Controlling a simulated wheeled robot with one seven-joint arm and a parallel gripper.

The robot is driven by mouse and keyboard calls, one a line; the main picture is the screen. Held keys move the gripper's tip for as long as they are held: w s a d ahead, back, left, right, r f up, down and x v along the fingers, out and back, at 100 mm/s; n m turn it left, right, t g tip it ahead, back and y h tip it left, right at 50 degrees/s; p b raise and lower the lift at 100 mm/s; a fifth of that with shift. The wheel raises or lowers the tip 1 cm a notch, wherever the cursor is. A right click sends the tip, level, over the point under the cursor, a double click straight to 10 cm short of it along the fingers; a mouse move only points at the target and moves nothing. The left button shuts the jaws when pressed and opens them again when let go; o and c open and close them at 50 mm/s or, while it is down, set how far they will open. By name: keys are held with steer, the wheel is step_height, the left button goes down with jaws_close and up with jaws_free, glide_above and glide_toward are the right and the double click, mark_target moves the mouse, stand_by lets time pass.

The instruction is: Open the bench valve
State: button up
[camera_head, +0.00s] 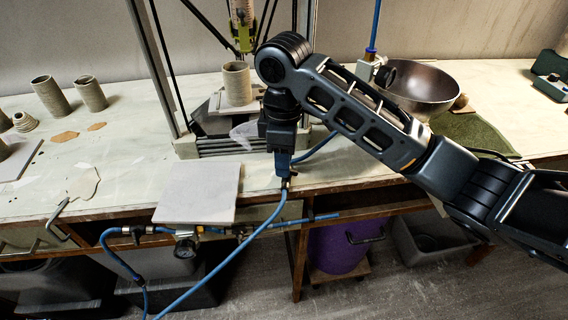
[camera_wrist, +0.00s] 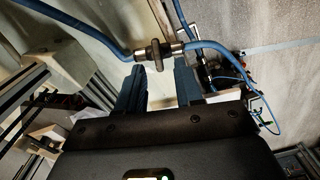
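The bench valve (camera_wrist: 155,52) is a small metal fitting with a dark handle, joined to blue hose at both ends. In the wrist view it lies across the tips of my gripper (camera_wrist: 159,68). The two blue fingers are apart, with the handle near the gap between them. I cannot tell whether they touch it. In the head view my gripper (camera_head: 283,168) points down at the bench's front edge, right above a metal hose fitting (camera_head: 287,183). The gripper largely hides the valve there.
A pale square board (camera_head: 197,192) lies at the front edge left of my gripper. A pressure gauge (camera_head: 185,248) and blue hoses hang below it. Behind my gripper stands a press frame with a clay cylinder (camera_head: 237,83). A metal bowl (camera_head: 422,88) is behind my arm.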

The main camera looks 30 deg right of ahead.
steer(key=shift+f, duration=0.85)
steer(key=shift+c, duration=0.3)
jaws_close()
